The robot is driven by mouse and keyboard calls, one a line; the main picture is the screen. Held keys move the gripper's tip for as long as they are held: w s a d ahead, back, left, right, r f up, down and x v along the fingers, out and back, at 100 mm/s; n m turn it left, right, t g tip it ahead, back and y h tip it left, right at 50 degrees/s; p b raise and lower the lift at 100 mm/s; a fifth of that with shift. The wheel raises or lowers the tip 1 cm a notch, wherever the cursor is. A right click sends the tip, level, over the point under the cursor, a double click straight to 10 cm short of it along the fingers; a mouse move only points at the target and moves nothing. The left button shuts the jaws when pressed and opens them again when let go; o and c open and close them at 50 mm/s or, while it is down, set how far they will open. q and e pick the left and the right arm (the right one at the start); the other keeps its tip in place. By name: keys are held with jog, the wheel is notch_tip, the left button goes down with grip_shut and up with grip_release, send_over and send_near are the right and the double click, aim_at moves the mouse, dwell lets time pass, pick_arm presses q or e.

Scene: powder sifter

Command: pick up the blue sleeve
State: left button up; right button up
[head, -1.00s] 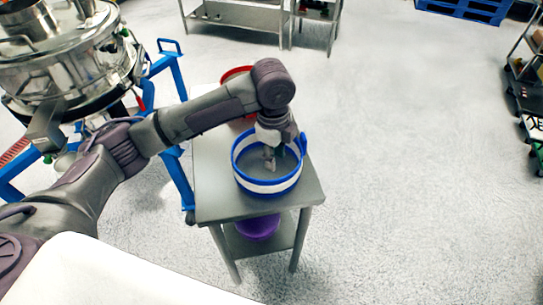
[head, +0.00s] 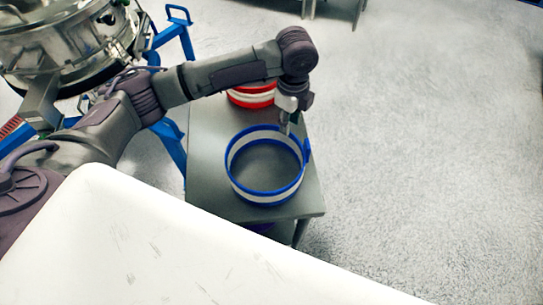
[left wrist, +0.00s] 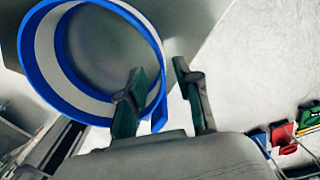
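The blue sleeve (head: 266,196), a white ring with blue edges, stands on a small metal table (head: 207,135). My left gripper (head: 289,126) points down at the sleeve's back right rim, near its blue tab. In the left wrist view, the sleeve (left wrist: 60,92) fills the upper left. There the left gripper (left wrist: 163,82) is open, with one finger overlapping the ring's wall and the other outside it. The wall and tab lie between the fingers in the picture; I cannot tell whether either finger touches. My right gripper is not in view.
A red and white ring (head: 252,96) stands behind the sleeve on the same table, partly hidden by my arm. A steel sifter machine (head: 65,45) with a blue frame (head: 172,145) stands at the left. The floor to the right is clear.

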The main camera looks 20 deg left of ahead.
aim_at(288, 149)
pick_arm(q)
notch_tip(288, 149, down, 4)
jog(key=shift+s+r, duration=0.1)
jog(key=shift+f+p, duration=0.35)
jog(key=shift+f, duration=0.25)
notch_tip(288, 149, down, 4)
jog(key=shift+d+r+p, duration=0.15)
jog(key=shift+r+p, duration=0.1)
jog(key=shift+p, duration=0.35)
jog(key=shift+f, duration=0.55)
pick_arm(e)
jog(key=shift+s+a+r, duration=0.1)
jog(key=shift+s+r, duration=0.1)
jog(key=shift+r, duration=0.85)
pick_arm(q)
grip_shut()
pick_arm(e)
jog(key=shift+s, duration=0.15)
